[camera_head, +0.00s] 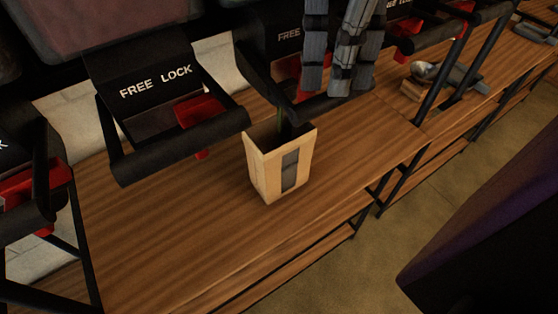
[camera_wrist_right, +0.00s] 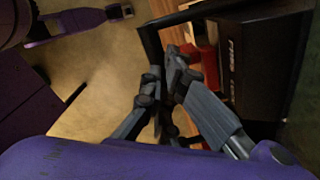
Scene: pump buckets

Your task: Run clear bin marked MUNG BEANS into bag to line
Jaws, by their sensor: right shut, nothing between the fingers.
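A tan paper bag (camera_head: 264,175) with a dark front window stands upright and open-topped on the wooden shelf. It is under the front bar of a black dispenser (camera_head: 262,42) partly lettered FREE. A thin dark greenish strip (camera_head: 284,122) shows at the bag's mouth; I cannot tell if it is falling beans. The bag's fill level is hidden in shadow. No MUNG BEANS label is readable. My right gripper (camera_head: 338,82) is shut and empty, above and right of the bag, in front of the dispensers. In the right wrist view its fingertips (camera_wrist_right: 163,78) are near a red lever (camera_wrist_right: 207,65).
Another FREE LOCK dispenser (camera_head: 150,75) with a red lever (camera_head: 200,110) hangs to the left. A metal scoop (camera_head: 445,75) lies on the shelf at right. The wooden shelf (camera_head: 180,230) is clear in front and left of the bag. Black posts stand along its edge.

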